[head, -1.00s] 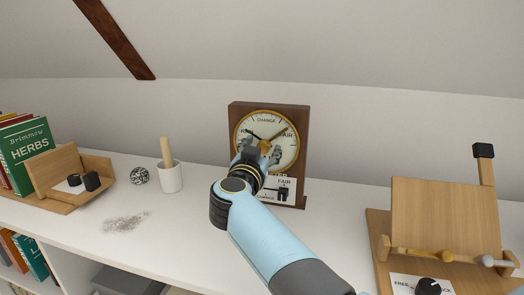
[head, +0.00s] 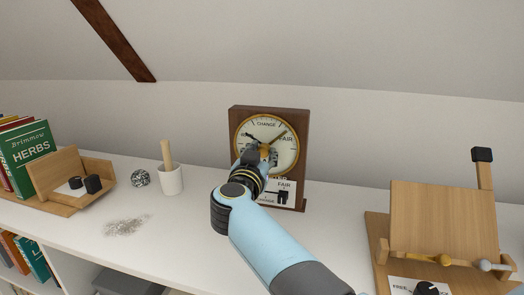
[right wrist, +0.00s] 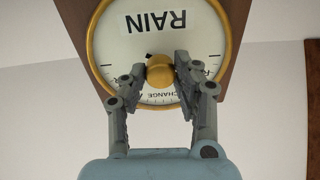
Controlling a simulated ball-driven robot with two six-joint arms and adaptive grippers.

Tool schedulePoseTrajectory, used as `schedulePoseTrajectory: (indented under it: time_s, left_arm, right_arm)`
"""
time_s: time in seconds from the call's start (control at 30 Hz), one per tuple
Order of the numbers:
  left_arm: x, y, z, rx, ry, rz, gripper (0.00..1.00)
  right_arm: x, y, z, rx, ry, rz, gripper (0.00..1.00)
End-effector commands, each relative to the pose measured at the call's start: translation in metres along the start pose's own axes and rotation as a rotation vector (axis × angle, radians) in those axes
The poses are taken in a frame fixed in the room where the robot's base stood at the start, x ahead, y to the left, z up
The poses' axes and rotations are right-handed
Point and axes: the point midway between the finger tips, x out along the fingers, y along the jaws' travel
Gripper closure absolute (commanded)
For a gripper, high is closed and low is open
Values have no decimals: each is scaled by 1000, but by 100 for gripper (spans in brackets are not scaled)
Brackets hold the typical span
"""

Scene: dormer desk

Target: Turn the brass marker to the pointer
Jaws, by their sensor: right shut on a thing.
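A wooden barometer (head: 303,160) stands on the white desk, its round dial (head: 267,125) lettered RAIN, CHANGE and FAIR. The brass marker (head: 280,135) points up and right towards FAIR. The dark pointer (head: 252,136) points up and left, apart from the marker. My right gripper (head: 264,151) is at the dial's centre and covers its lower left. In the right wrist view, where the dial shows upside down, the fingers are shut on the brass knob (right wrist: 159,72), one on each side. The hands are largely hidden there. My left gripper is not in view.
A card marked FAIR with a black piece (head: 283,196) is low on the barometer. A wooden easel device (head: 445,220) stands right.

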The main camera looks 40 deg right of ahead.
Motion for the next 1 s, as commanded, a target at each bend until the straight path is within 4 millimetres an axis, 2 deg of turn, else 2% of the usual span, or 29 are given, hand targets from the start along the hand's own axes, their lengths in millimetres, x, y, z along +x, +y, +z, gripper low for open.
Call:
schedulePoseTrajectory:
  time_s: [0.23,0.5,0.7,1.0]
  left_arm:
    - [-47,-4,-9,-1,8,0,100]
    - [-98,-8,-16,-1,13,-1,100]
    - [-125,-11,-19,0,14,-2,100]
    - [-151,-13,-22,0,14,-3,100]
  right_arm:
    - [0,0,-8,-151,-8,-1,100]
    - [-1,-1,-8,-399,-15,-1,100]
    - [-1,-1,-6,-589,-20,-1,100]
    - [0,-1,-4,-874,-26,0,100]
